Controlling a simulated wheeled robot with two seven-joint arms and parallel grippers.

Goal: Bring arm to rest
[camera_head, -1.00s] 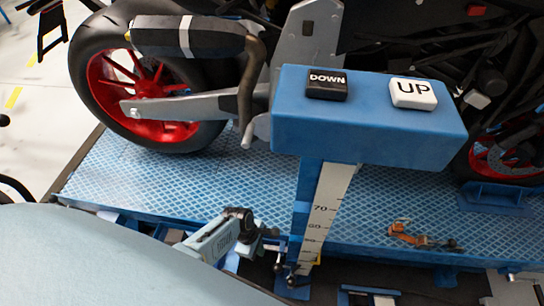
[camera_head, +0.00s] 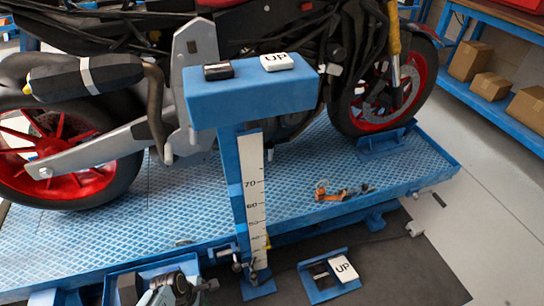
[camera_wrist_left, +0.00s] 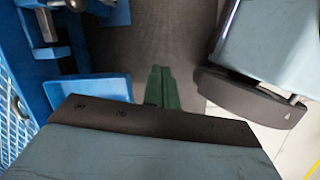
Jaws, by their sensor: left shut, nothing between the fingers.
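My left gripper (camera_wrist_left: 160,72) shows in the left wrist view as two green fingers pressed together, with nothing between them. It points over a dark floor surface, beside a blue open tray-like part (camera_wrist_left: 95,92). My right gripper is in neither current view.
An orange tool (camera_head: 335,193) lies on the platform. Clear floor (camera_head: 475,210) lies at right.

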